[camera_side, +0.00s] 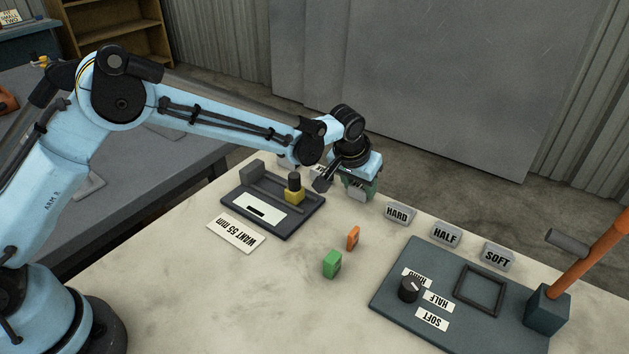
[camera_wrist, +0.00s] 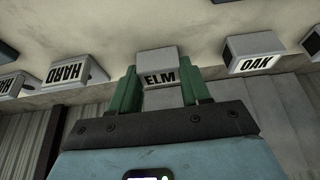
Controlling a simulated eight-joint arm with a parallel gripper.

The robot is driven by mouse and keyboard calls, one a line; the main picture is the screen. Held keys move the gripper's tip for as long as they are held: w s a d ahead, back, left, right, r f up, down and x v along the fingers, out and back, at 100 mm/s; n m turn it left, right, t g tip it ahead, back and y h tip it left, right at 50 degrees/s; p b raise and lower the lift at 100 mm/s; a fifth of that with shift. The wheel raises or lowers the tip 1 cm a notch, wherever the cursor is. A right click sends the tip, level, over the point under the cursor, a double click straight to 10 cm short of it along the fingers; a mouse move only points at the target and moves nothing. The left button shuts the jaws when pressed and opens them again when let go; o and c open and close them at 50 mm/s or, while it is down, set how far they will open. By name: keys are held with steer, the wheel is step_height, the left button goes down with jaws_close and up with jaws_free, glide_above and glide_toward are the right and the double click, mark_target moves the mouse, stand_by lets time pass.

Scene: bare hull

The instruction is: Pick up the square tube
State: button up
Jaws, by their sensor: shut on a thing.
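My gripper (camera_side: 358,187) is low at the far edge of the pale table in the side view. In the wrist view its two green fingers (camera_wrist: 160,96) are on either side of a grey block labelled ELM (camera_wrist: 157,58), and the jaws are shut on it. I cannot tell if the block is off the table. No thing is plainly a square tube. A green piece (camera_side: 332,264) and a smaller orange piece (camera_side: 353,238) stand upright on the table, apart from my gripper; I cannot see whether either is hollow.
A dark fixture tray (camera_side: 285,226) with a yellow block (camera_side: 294,196) sits left of my gripper. Labels HARD (camera_side: 398,213), HALF (camera_side: 446,234) and SOFT (camera_side: 497,255) line the far edge. A dark panel (camera_side: 395,312) with knob, square frame and orange lever is at right. An OAK block (camera_wrist: 255,55) stands beside ELM.

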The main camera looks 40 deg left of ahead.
mark_target(359, 187)
steer(key=shift+r, duration=0.6)
step_height(359, 187, up, 3)
steer(key=shift+f, duration=0.15)
steer(key=s+d+r, duration=0.8)
steer(key=s+r, duration=0.1)
steer(key=r, duration=0.3)
steer(key=a, duration=2.4)
steer(key=shift+s+a+f, duration=0.1)
steer(key=shift+s+f, duration=0.1)
steer(key=shift+f, duration=2.2)
steer(key=shift+s+a+f, duration=0.1)
steer(key=shift+s+f, duration=0.1)
steer(key=shift+f, duration=2.15)
steer(key=shift+s+a+f, duration=0.1)
steer(key=shift+s+f, duration=0.1)
steer(key=shift+f, duration=2.2)
